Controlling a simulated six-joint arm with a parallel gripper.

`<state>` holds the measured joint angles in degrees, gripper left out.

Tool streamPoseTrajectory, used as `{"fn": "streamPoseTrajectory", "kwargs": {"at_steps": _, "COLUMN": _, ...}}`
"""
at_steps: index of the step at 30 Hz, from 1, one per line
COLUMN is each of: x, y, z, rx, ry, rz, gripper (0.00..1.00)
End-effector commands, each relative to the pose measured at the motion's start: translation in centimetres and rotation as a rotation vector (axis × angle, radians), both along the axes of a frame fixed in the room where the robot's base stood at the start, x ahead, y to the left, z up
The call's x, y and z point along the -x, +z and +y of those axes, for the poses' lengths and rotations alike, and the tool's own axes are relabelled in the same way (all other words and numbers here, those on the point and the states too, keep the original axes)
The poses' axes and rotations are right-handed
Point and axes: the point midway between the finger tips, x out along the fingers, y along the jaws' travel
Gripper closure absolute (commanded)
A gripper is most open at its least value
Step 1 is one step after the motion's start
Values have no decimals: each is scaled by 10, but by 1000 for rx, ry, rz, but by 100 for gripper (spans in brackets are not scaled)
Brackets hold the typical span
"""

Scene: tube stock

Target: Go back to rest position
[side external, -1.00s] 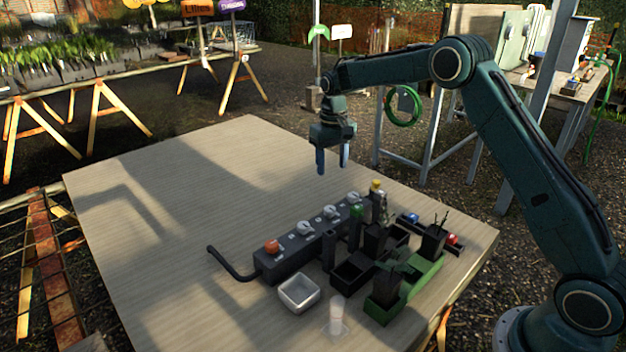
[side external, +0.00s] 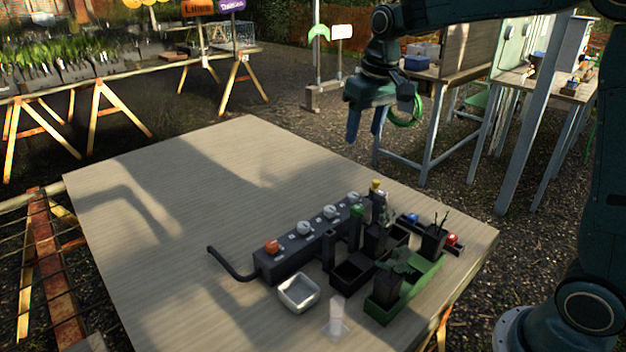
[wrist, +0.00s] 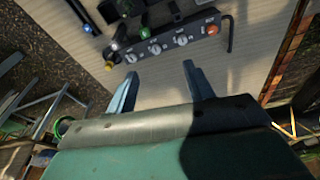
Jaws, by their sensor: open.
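My gripper (side external: 364,126) is raised high above the far right side of the wooden table (side external: 130,200) in the side view. Its two fingers point down, apart, with nothing between them. In the wrist view my gripper (wrist: 160,85) also shows open and empty, and the table top (wrist: 262,70) lies well below it. No object touches the fingers.
A dark control box (side external: 300,248) with white knobs and an orange knob stands on the table. The table's far left is clear.

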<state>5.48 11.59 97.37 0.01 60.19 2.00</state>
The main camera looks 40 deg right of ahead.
Motion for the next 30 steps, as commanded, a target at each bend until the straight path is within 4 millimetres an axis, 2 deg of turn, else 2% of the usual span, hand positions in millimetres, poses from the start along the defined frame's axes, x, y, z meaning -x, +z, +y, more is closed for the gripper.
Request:
{"fn": "streamPoseTrajectory", "kwargs": {"at_steps": 6, "x": 48, "y": 24, "z": 12, "rx": 6, "ry": 24, "rz": -57, "gripper": 48}}
{"fn": "streamPoseTrajectory", "kwargs": {"at_steps": 15, "x": 115, "y": 39, "z": 25, "rx": 13, "ry": 56, "rz": -128, "gripper": 48}}
{"fn": "streamPoseTrajectory", "kwargs": {"at_steps": 23, "x": 173, "y": 37, "z": 33, "rx": 18, "ry": 81, "rz": -190, "gripper": 48}}
{"fn": "streamPoseTrajectory", "kwargs": {"at_steps": 30, "x": 222, "y": 24, "z": 39, "rx": 22, "ry": 105, "rz": -248, "gripper": 48}}
